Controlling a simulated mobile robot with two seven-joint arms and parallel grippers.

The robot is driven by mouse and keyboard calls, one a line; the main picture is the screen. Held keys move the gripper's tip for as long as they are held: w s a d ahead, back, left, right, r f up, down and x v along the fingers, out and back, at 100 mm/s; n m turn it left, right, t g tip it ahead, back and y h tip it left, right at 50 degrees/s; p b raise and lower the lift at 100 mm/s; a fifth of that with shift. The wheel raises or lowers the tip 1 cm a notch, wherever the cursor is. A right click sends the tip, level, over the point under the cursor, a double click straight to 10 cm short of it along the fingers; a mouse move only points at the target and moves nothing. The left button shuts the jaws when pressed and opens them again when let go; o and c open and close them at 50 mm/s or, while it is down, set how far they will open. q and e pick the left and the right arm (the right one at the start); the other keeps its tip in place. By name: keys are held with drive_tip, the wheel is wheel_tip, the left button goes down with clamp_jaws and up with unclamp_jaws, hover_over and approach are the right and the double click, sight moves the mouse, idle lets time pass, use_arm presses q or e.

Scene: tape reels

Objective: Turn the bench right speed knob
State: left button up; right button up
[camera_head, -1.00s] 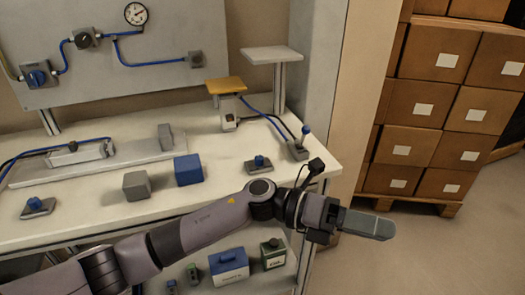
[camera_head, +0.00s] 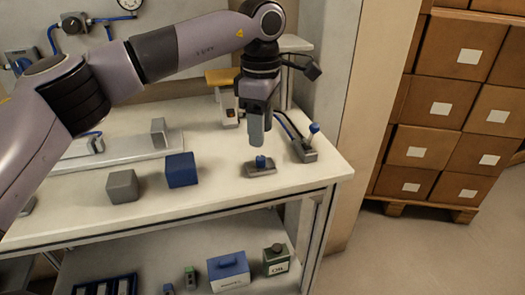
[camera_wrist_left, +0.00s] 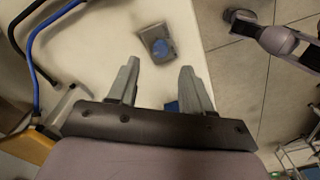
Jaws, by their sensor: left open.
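The bench's right speed knob (camera_head: 260,162) is a blue knob on a small grey base on the white bench top, near its front right. In the left wrist view the knob (camera_wrist_left: 162,47) lies beyond the fingertips, between their lines. My left gripper (camera_head: 256,140) points down just above and behind the knob in the head view. Its two grey fingers (camera_wrist_left: 160,66) are apart with nothing between them. I see a gap to the knob and no contact. My right gripper does not show in the head view.
A blue-tipped lever (camera_head: 308,145) stands close to the right of the knob, with cables behind it. A blue block (camera_head: 182,170) and a grey block (camera_head: 122,187) sit to the left. Boxes (camera_head: 229,272) are on the lower shelf. The bench's front edge is near.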

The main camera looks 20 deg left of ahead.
sight(261, 158)
use_arm(q)
wheel_tip(261, 158, down, 6)
drive_tip(key=shift+f, duration=0.25)
clamp_jaws()
